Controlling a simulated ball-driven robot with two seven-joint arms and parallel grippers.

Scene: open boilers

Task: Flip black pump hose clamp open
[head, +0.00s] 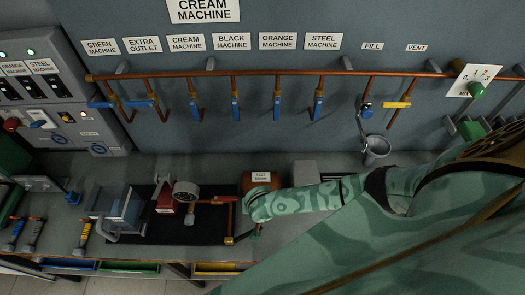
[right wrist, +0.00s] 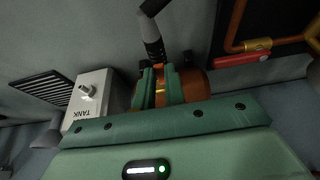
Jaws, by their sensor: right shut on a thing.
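My right arm comes in from the right in the head view, and its green wrist ends by the copper-brown test engine (head: 258,180). Its fingertips are mostly hidden there. In the right wrist view the two green fingers of my right gripper (right wrist: 161,85) are close together, shut on a small part at the lower end of a black hose fitting (right wrist: 154,48) with a ribbed grey section. The copper-brown engine body (right wrist: 196,84) shows behind the fingers. The clamp's lever is too small and covered to make out. My left gripper does not show in either view.
A pale tank box (right wrist: 92,98) stands beside the engine. A copper pipe with a red handle (right wrist: 262,58) is at the upper right of the wrist view. A black mat (head: 160,228) with a gauge (head: 186,191) lies left of my arm. A bucket (head: 376,151) hangs behind it.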

